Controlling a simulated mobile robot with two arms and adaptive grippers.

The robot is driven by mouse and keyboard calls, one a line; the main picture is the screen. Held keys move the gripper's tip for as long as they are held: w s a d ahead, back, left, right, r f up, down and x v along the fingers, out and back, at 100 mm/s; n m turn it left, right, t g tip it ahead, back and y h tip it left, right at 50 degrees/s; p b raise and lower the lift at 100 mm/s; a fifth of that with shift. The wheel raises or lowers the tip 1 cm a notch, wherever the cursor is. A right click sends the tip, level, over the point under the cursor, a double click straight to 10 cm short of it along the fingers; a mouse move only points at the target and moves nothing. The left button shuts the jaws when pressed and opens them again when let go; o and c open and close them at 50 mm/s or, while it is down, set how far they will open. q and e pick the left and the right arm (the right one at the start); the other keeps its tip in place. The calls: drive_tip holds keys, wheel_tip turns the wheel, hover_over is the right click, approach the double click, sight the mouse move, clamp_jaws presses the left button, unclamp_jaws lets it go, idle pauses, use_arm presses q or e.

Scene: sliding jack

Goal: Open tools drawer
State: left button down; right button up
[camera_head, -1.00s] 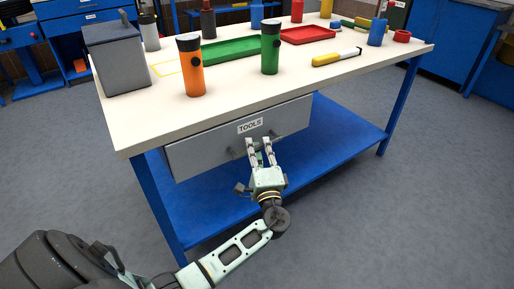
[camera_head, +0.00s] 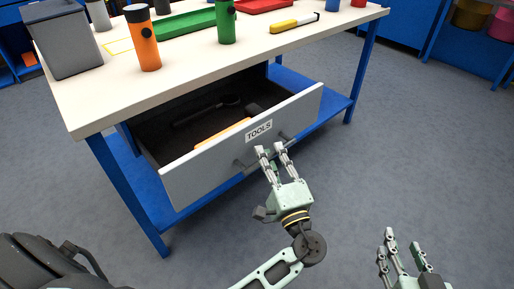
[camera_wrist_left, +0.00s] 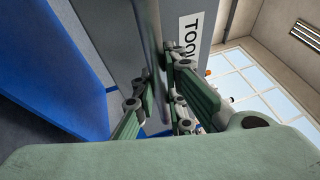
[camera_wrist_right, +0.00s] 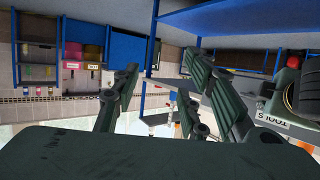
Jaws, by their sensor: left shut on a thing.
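The grey tools drawer (camera_head: 215,168) is pulled out from under the workbench top, and its dark inside shows. It bears a white TOOLS label (camera_head: 259,130), which also shows cut off in the left wrist view (camera_wrist_left: 189,36). Inside lie an orange item (camera_head: 222,133) and a dark tool (camera_head: 205,112). My left gripper (camera_head: 272,151) is shut on the bar handle (camera_head: 246,166) on the drawer front; its fingers (camera_wrist_left: 155,105) hide part of the bar. My right gripper (camera_head: 402,247) is apart from the bench at the lower right, its fingers spread and empty.
The workbench top (camera_head: 190,75) carries an orange flask (camera_head: 143,42), a green flask (camera_head: 226,22), a grey bin (camera_head: 65,42) and a yellow-handled tool (camera_head: 290,23). A blue lower shelf (camera_head: 325,90) lies below. The floor (camera_head: 430,150) to the right is clear.

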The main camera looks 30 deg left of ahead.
use_arm(q)
drive_tip(key=shift+s+d+f, duration=0.1)
drive_tip(key=shift+s+d, duration=0.3)
drive_tip(key=shift+d, duration=0.4)
use_arm(e)
drive_tip(key=shift+w+a+r+t, duration=0.1)
drive_tip(key=shift+w+r+t, duration=0.15)
drive_tip(key=shift+r, duration=0.15)
drive_tip(key=shift+w+a+r+t, duration=0.1)
drive_tip(key=shift+r+t, duration=0.15)
drive_tip(key=shift+r, duration=0.15)
use_arm(q)
drive_tip(key=c, duration=1.8)
unclamp_jaws()
drive_tip(key=shift+o, duration=0.2)
drive_tip(key=v, duration=0.7)
drive_tip(key=shift+d, duration=0.2)
drive_tip(key=shift+s, duration=0.1)
